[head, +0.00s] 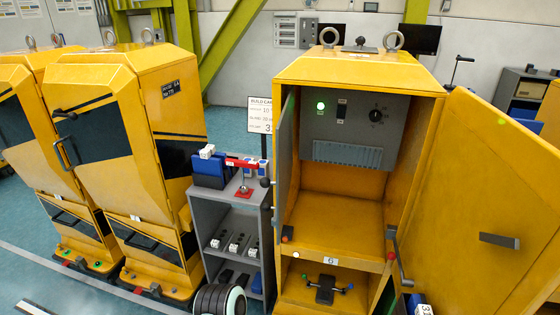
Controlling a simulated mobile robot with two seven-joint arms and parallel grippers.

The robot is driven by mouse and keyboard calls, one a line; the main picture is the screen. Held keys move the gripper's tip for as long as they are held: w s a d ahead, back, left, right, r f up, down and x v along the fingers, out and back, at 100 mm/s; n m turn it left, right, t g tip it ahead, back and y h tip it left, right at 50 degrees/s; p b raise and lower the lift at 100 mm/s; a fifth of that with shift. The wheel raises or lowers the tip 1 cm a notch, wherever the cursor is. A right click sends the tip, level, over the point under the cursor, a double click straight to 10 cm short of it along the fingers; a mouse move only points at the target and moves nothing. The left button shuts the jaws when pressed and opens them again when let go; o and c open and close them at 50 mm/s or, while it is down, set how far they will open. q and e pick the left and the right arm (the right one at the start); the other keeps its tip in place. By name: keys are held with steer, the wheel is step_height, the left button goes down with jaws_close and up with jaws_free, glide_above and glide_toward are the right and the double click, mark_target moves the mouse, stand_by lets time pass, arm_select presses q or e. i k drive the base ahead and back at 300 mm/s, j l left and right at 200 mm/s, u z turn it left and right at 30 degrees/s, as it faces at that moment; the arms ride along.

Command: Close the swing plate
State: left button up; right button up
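The yellow cabinet (335,190) in front of me stands open. A large yellow hinged plate (480,200) stands swung out wide on its right side, with a dark handle (499,241) on it. A narrower grey plate (284,150) stands at the left edge of the opening, also swung outward. I cannot tell for sure which of these is the swing plate. Inside is a grey control panel (340,125) with a lit green lamp (321,106) and a black knob (376,115). Neither of my grippers can be made out in this view.
A grey shelf cart (226,215) with blue, white and red parts stands left of the cabinet. A black ribbed round object with a pale rim (220,300) is at the bottom. Closed yellow cabinets (105,120) stand at the left. Blue floor (30,255) shows at the lower left.

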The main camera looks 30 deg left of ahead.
mark_target(285, 135)
steer(key=k+j, duration=0.1)
steer(key=j, duration=0.3)
steer(key=k+j, duration=0.1)
steer(key=j, duration=0.3)
steer(key=k+j, duration=0.1)
steer(key=j, duration=0.3)
steer(key=k+j, duration=0.1)
steer(key=j, duration=0.3)
steer(key=k+j, duration=0.1)
steer(key=j, duration=0.3)
